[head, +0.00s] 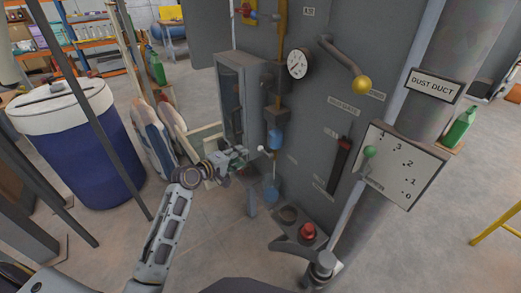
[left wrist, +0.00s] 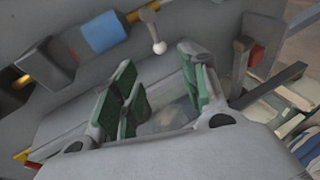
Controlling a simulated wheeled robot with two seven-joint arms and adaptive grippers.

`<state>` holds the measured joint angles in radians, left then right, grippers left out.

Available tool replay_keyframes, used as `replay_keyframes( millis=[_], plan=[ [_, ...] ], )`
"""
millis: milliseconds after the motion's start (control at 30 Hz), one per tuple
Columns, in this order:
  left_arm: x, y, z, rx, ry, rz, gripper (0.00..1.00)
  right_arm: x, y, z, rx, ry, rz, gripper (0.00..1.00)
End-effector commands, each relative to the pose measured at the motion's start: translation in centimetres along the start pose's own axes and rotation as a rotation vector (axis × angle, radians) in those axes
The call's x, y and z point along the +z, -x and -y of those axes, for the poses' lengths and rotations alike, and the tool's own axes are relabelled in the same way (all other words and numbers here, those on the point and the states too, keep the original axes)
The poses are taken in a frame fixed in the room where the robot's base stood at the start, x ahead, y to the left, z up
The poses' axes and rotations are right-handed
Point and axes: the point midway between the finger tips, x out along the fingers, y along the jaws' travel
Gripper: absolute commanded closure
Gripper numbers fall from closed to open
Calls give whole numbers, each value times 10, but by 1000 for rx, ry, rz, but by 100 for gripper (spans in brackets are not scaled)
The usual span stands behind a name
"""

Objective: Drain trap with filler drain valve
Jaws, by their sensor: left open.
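The grey filler panel carries a brass-coloured vertical pipe with a blue trap bowl (head: 275,139) on it. The bowl also shows in the left wrist view (left wrist: 103,32). A small drain valve lever with a white ball end (head: 261,149) sits just below and left of the bowl. In the left wrist view this lever (left wrist: 158,44) hangs from the pipe, just beyond the fingertips and roughly between them. My left gripper (head: 243,156) is open and empty, with green finger pads (left wrist: 157,64). It appears apart from the lever. My right gripper is not in view.
A clear bluish container (head: 271,189) is below the trap. A grey cabinet with a glass door (head: 240,98) is above my left gripper. A red button (head: 308,230) sits on a bracket at lower right. A blue drum (head: 80,150) stands at left.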

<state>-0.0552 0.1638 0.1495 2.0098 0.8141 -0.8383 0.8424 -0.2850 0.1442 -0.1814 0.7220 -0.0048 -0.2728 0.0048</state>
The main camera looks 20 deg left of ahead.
Motion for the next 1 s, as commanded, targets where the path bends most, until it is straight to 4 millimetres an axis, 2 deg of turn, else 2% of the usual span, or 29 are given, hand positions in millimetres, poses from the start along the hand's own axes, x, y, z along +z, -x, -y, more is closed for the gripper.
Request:
replay_keyframes(
  millis=[467, 833, 1000],
  plan=[
    [0, -40, 0, 0, 2, 1, 56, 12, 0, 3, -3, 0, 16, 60],
    [0, -78, 0, 0, 0, 1, 56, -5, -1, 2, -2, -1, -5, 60],
    [0, -95, 0, 0, 1, 0, 56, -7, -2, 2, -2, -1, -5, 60]
  ],
)
